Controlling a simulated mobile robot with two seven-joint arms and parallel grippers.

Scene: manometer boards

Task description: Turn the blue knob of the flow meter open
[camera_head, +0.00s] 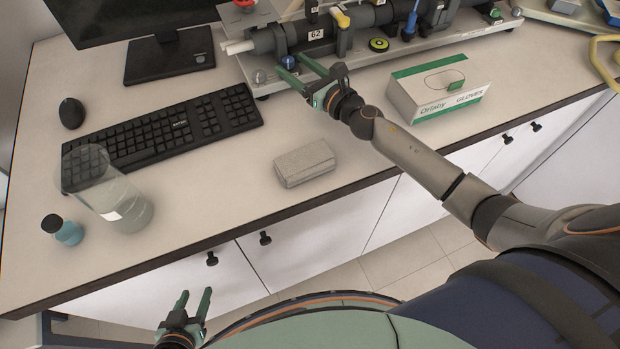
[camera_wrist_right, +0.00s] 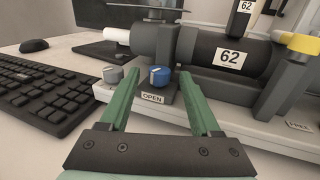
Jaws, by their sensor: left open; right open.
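The blue knob (camera_head: 289,62) sits at the front edge of the flow meter board (camera_head: 375,58), which stands at the back of the bench. In the right wrist view the blue knob (camera_wrist_right: 160,76) is above a label reading OPEN (camera_wrist_right: 152,97). My right gripper (camera_head: 297,72) is open, its two green fingers pointing at the knob; in its wrist view the fingers (camera_wrist_right: 158,100) stand on either side of the knob, apart from it. My left gripper (camera_head: 196,302) is open and empty, low in front of the bench.
A grey knob (camera_wrist_right: 113,75) is left of the blue one. A keyboard (camera_head: 165,135), a grey cloth-like block (camera_head: 304,163), a glove box (camera_head: 438,95), a clear beaker (camera_head: 125,205) and a small blue bottle (camera_head: 63,230) stand on the bench. Bench space between keyboard and glove box is mostly clear.

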